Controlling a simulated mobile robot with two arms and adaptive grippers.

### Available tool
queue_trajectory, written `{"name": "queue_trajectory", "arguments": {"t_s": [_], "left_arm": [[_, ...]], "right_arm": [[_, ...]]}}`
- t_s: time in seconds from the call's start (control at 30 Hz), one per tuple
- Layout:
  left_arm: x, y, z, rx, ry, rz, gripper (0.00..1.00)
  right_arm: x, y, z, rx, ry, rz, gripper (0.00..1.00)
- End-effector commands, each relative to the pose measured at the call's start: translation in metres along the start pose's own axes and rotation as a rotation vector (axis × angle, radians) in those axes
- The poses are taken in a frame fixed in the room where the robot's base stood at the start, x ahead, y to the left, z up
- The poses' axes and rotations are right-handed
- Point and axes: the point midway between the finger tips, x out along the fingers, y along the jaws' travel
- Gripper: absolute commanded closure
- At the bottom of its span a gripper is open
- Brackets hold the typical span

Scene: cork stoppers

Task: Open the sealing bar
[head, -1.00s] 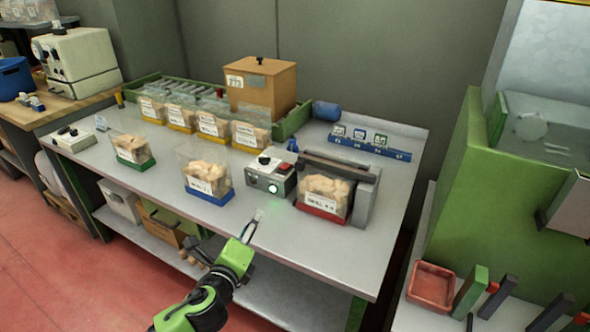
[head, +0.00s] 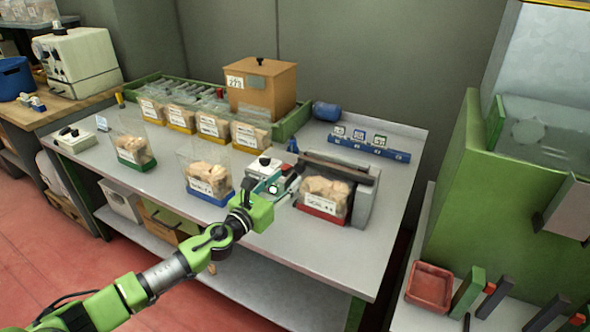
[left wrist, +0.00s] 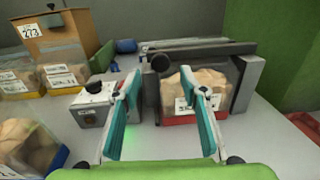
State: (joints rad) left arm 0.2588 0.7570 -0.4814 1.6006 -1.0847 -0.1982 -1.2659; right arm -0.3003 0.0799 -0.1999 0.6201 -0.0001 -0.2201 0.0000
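The sealer (head: 366,200) stands at the right of the bench. Its dark sealing bar (head: 340,170) lies level across the top, behind a clear bag of corks with a red base (head: 322,208). In the left wrist view the bar (left wrist: 208,51) runs across behind the bag (left wrist: 186,112), with a round dark knob (left wrist: 160,62) at its left end. My left gripper (head: 288,184) is open and empty, in front of the sealer's left side. Its teal fingers (left wrist: 167,85) stand apart, with the bag and knob seen between them. My right gripper is not in view.
A blue-based bag (head: 208,182) is further left. A wooden box (head: 262,90), more bags and a blue labelled rack (head: 369,147) are behind. The front right bench top is clear.

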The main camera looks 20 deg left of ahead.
Motion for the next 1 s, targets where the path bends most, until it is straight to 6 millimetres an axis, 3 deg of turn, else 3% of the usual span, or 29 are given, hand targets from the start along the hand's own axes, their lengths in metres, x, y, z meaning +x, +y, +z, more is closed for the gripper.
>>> {"name": "queue_trajectory", "arguments": {"t_s": [0.1,0.3,0.73,0.9,1.0], "left_arm": [[0.023,0.000,0.002,-0.002,-0.003,0.001,0.61],[0.047,0.000,0.000,-0.003,-0.002,0.001,0.61],[0.055,0.000,0.000,-0.001,0.000,0.000,0.61],[0.055,0.000,0.000,-0.001,0.000,0.000,1.00],[0.055,0.000,0.000,-0.002,0.000,0.000,1.00]], "right_arm": [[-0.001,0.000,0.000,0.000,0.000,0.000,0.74],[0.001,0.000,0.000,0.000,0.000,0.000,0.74],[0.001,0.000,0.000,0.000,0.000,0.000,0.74],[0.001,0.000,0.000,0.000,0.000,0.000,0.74],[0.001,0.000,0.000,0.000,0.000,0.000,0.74]]}}
